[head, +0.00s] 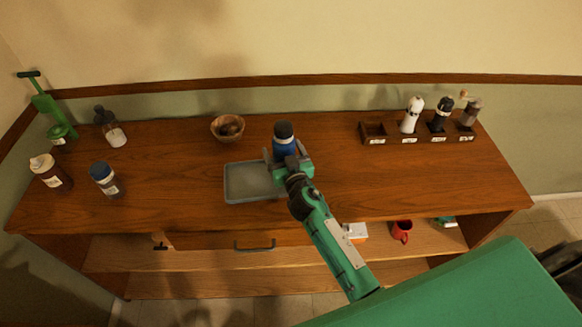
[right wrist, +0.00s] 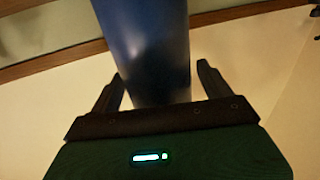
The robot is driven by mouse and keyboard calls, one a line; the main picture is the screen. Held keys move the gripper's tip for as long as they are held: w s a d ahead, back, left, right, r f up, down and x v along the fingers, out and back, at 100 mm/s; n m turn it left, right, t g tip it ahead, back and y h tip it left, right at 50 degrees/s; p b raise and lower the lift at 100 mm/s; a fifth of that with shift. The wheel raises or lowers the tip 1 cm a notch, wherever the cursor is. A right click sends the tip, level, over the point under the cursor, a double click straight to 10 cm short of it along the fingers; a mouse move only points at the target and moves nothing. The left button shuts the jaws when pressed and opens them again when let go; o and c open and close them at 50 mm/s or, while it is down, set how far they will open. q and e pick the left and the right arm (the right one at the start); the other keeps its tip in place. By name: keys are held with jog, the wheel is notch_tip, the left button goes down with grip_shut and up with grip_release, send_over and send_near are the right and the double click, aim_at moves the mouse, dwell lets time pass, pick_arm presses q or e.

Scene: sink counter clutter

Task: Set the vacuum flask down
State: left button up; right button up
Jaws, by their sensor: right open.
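The vacuum flask (head: 284,146) is blue with a dark cap and looks upright in the head view, at the right end of the grey tray (head: 234,196). I cannot tell whether its base rests on the tray or the counter, because my gripper hides it. My right gripper (head: 287,158) is open, with its fingers on either side of the flask. In the right wrist view the blue flask body (right wrist: 146,45) stands between the two spread fingers, with a gap visible at the right finger. My left gripper is not in view.
A wooden bowl (head: 219,127) stands behind the tray. A wooden rack (head: 373,139) with mills stands at the back right. Several bottles, including a blue-capped one (head: 104,180), and a green pump (head: 45,105) stand at left. The counter (head: 420,185) right of my gripper is clear.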

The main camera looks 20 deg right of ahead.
jog(key=s+b, duration=0.2)
jog(key=s, duration=0.9)
jog(key=shift+a, duration=0.1)
